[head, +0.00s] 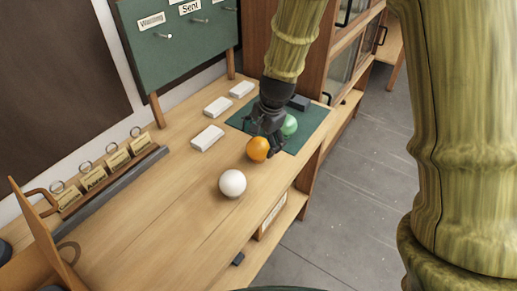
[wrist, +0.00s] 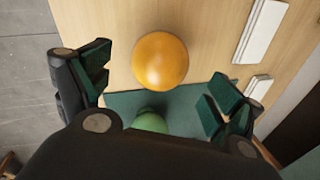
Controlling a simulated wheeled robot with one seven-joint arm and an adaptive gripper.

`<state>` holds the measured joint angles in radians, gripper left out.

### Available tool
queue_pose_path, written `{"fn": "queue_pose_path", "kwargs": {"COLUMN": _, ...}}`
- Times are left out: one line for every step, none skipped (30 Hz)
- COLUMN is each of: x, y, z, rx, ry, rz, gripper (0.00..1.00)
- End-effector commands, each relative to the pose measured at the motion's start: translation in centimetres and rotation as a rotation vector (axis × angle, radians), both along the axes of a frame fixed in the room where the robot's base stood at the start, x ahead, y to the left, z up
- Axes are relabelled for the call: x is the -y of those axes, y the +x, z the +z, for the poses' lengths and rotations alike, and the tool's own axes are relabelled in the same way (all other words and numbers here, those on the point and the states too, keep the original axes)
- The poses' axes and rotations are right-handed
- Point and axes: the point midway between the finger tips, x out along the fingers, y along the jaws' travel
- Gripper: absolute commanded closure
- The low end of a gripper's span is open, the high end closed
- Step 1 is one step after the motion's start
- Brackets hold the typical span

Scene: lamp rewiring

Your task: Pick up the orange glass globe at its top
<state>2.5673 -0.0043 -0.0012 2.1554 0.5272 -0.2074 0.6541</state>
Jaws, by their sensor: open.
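The orange glass globe (head: 258,149) sits on the wooden bench at the front edge of a dark green mat (head: 309,139). In the wrist view the orange globe (wrist: 160,61) shows whole, ahead of and between the two fingers. My gripper (head: 272,138) is over the mat, just behind the globe in the head view. In the wrist view my gripper (wrist: 160,92) has its fingers spread wide with nothing between the pads. I cannot tell its exact height over the globe.
A green globe (head: 289,125) is on the mat close beside my gripper, partly hidden in the wrist view. A white globe (head: 232,183) stands nearer the front. White blocks (head: 207,138) lie to the left. A dark block (head: 299,102) lies behind.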

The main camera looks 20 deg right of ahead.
Motion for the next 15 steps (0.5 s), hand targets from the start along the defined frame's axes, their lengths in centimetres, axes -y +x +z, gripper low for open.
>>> {"fn": "queue_pose_path", "kwargs": {"x": 0.0, "y": 0.0, "z": -0.2, "rx": -0.001, "ry": 0.001, "rz": -0.001, "gripper": 0.07}}
{"fn": "queue_pose_path", "kwargs": {"x": 0.0, "y": 0.0, "z": -0.4, "rx": -0.002, "ry": 0.000, "rz": -0.001, "gripper": 0.07}}
{"fn": "queue_pose_path", "kwargs": {"x": 0.0, "y": 0.1, "z": -0.6, "rx": -0.003, "ry": 0.001, "rz": 0.000, "gripper": 0.07}}
{"fn": "queue_pose_path", "kwargs": {"x": 0.0, "y": 0.1, "z": -0.8, "rx": -0.003, "ry": 0.001, "rz": 0.000, "gripper": 0.07}}
{"fn": "queue_pose_path", "kwargs": {"x": 0.0, "y": 0.2, "z": -1.1, "rx": -0.003, "ry": 0.001, "rz": -0.001, "gripper": 0.07}}
{"fn": "queue_pose_path", "kwargs": {"x": -0.1, "y": 0.3, "z": -1.5, "rx": -0.002, "ry": 0.001, "rz": -0.002, "gripper": 0.07}}
{"fn": "queue_pose_path", "kwargs": {"x": -0.1, "y": 0.3, "z": -1.8, "rx": -0.002, "ry": 0.001, "rz": -0.002, "gripper": 0.07}}
{"fn": "queue_pose_path", "kwargs": {"x": -0.1, "y": 0.4, "z": -2.1, "rx": -0.002, "ry": 0.001, "rz": -0.002, "gripper": 0.07}}
{"fn": "queue_pose_path", "kwargs": {"x": -0.1, "y": 0.5, "z": -2.5, "rx": -0.003, "ry": 0.001, "rz": -0.003, "gripper": 0.07}}
{"fn": "queue_pose_path", "kwargs": {"x": -0.1, "y": 0.5, "z": -2.8, "rx": -0.003, "ry": 0.001, "rz": -0.003, "gripper": 0.07}}
{"fn": "queue_pose_path", "kwargs": {"x": -0.2, "y": 0.6, "z": -3.0, "rx": -0.003, "ry": 0.001, "rz": -0.003, "gripper": 0.07}}
{"fn": "queue_pose_path", "kwargs": {"x": -0.2, "y": 0.7, "z": -3.5, "rx": -0.003, "ry": 0.002, "rz": -0.002, "gripper": 0.07}}
{"fn": "queue_pose_path", "kwargs": {"x": -0.2, "y": 0.7, "z": -3.8, "rx": -0.003, "ry": 0.002, "rz": -0.002, "gripper": 0.07}}
{"fn": "queue_pose_path", "kwargs": {"x": -0.3, "y": 0.8, "z": -4.0, "rx": -0.003, "ry": 0.001, "rz": -0.004, "gripper": 0.07}}
{"fn": "queue_pose_path", "kwargs": {"x": -0.3, "y": 0.9, "z": -4.3, "rx": -0.002, "ry": 0.001, "rz": -0.004, "gripper": 0.07}}
